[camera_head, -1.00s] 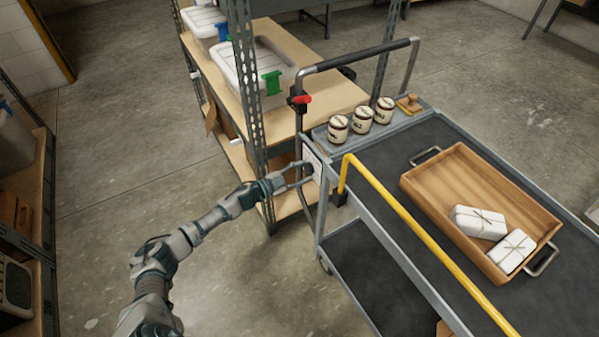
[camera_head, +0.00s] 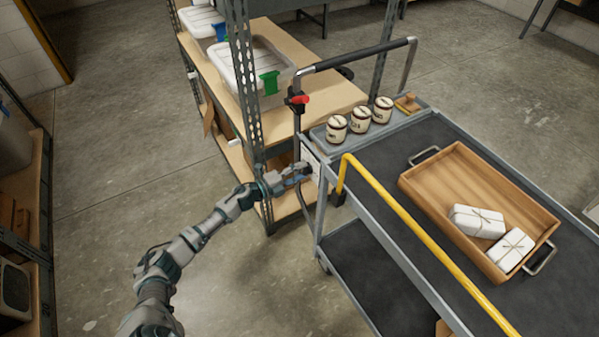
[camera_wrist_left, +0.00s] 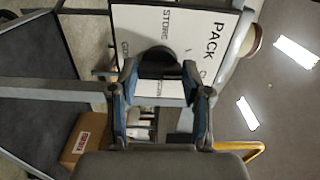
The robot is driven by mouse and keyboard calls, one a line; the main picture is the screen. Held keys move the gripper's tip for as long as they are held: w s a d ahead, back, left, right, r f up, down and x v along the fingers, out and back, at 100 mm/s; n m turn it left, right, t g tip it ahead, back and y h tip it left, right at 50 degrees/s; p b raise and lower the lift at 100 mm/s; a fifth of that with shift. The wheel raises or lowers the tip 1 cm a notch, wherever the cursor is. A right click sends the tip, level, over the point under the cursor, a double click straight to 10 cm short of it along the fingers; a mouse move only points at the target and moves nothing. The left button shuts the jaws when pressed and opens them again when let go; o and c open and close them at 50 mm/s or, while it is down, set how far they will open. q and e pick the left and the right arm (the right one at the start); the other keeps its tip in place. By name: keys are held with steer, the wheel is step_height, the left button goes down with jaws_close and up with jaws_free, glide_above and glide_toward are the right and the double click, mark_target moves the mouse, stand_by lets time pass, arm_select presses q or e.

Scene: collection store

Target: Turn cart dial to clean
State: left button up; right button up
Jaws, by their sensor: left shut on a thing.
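The cart dial is a round black knob (camera_wrist_left: 157,61) on a white panel (camera_wrist_left: 205,22) in the left wrist view. The panel carries the words PACK and STORE; other lettering near the fingers is partly hidden or too small to read. The knob's pointer direction cannot be made out. In the head view the panel (camera_head: 310,155) is on the end of the grey cart (camera_head: 345,235). My left gripper (camera_head: 303,172) is at the panel, hiding the knob there. In the left wrist view its blue-grey fingers (camera_wrist_left: 160,72) are shut on the knob from both sides. My right gripper is not in view.
A yellow rail (camera_head: 430,240) runs along the cart's near side. The cart top holds a wooden tray (camera_head: 425,195) with white tied parcels, and several labelled jars (camera_head: 359,121). A shelf post (camera_head: 243,70) stands close behind my left forearm. Floor to the left is clear.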

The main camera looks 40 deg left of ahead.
arm_select(q)
steer(key=m, duration=0.3)
steer(key=shift+d+f+m+b, duration=0.2)
steer(key=shift+f+m+b, duration=0.1)
steer(key=shift+b, duration=0.1)
steer(key=shift+s+d+f+m+b, duration=0.1)
steer(key=shift+m+b, duration=0.1)
steer(key=shift+m, duration=0.5)
steer(key=shift+f+m+b, duration=0.1)
steer(key=shift+m+b, duration=0.1)
steer(key=shift+m, duration=0.5)
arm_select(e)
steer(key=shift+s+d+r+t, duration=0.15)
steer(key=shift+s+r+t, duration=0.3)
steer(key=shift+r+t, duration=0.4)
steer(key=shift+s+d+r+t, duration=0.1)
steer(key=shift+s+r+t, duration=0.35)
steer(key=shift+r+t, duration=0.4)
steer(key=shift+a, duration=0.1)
arm_select(q)
steer(key=o, duration=1.2)
steer(key=shift+c, duration=0.2)
steer(key=shift+r, duration=0.2)
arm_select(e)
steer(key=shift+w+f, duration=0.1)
arm_select(q)
steer(key=shift+a, duration=0.2)
steer(key=v, duration=1.1)
steer(key=shift+s, duration=0.35)
